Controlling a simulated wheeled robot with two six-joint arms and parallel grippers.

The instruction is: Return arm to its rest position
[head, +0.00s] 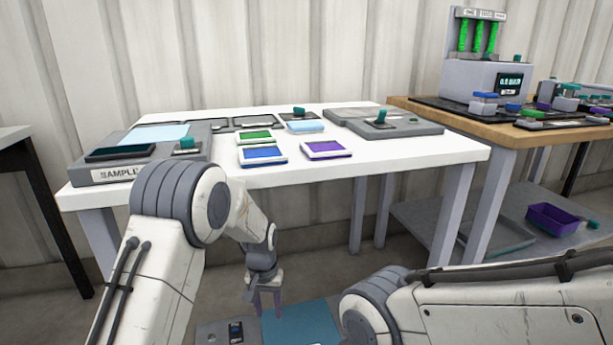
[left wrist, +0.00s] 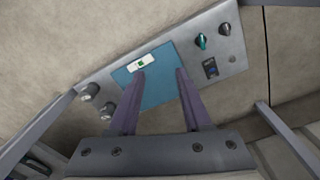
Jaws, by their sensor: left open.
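My left gripper (head: 265,300) hangs low in front of the white table (head: 390,156), below its top and clear of it. Its two purple-grey fingers are apart with nothing between them. In the left wrist view the open fingers (left wrist: 160,82) point down over a blue panel (left wrist: 158,97). A small white piece with a green mark (left wrist: 142,64) lies on that panel close to one fingertip; I cannot tell whether they touch. My right arm shows at the lower right of the head view, but its gripper is out of view.
The white table holds a grey "SAMPLE" station (head: 88,174), a green tray (head: 254,137), a blue tray (head: 263,154) and a purple tray (head: 326,149). A wooden bench (head: 505,131) with a machine (head: 485,80) stands right. A purple bin (head: 553,219) sits on the low shelf.

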